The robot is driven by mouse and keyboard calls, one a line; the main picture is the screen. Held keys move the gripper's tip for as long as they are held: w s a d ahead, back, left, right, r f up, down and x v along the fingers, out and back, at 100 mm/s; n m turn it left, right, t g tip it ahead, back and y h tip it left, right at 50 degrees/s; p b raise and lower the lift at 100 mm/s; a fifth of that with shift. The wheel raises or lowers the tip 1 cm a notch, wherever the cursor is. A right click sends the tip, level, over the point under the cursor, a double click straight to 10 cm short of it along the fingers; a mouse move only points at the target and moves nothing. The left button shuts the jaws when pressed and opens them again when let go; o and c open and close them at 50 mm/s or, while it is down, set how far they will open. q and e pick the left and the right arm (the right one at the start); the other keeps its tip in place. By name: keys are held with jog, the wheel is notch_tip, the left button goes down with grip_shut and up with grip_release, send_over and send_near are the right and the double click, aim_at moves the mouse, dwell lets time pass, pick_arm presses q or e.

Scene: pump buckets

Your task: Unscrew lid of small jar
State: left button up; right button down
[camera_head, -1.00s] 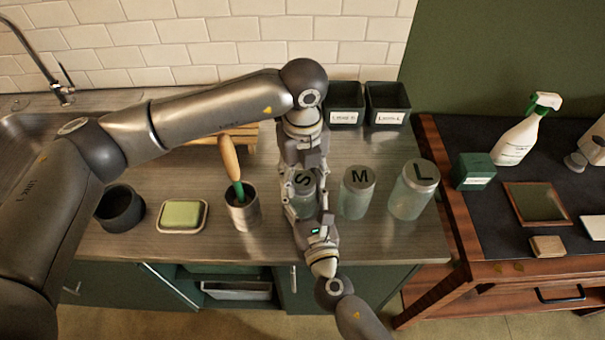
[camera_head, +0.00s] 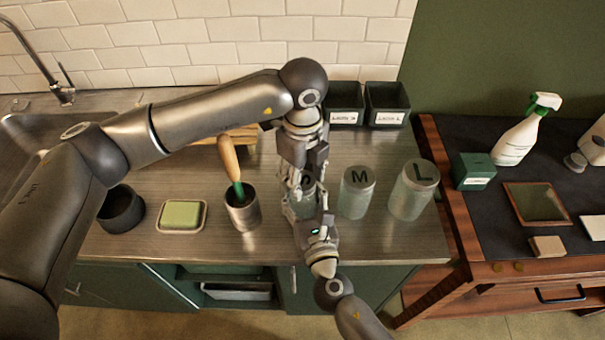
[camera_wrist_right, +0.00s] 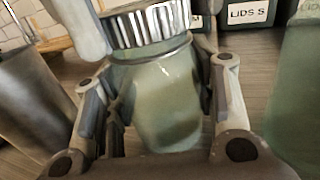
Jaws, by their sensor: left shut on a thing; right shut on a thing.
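The small jar (camera_head: 301,207) stands upright on the steel counter, mostly hidden by my grippers in the head view. In the right wrist view its pale green glass body (camera_wrist_right: 160,95) and ribbed metal lid (camera_wrist_right: 150,24) show clearly, with the lid on top of the body. My left gripper (camera_head: 305,178) comes from above and is shut on the lid, hiding most of its letter. My right gripper (camera_head: 303,203) comes from the front and is shut on the jar's body, with a finger on each side of the glass.
Jars marked M (camera_head: 355,197) and L (camera_head: 411,195) stand close to the right. A metal cup (camera_head: 243,214) with a wooden-handled brush (camera_head: 230,160) stands close to the left. Dark labelled bins (camera_head: 388,107) stand behind. A green soap (camera_head: 181,214) lies farther left.

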pick_arm(q)
jog(key=shift+r, duration=0.15)
jog(key=shift+r, duration=0.95)
jog(key=shift+r, duration=2)
pick_arm(e)
jog(key=c, duration=0.5)
grip_release()
jog(key=shift+s, duration=0.1)
jog(key=v, duration=1.1)
jog(key=shift+s+d, duration=0.15)
jog(key=shift+s, duration=0.25)
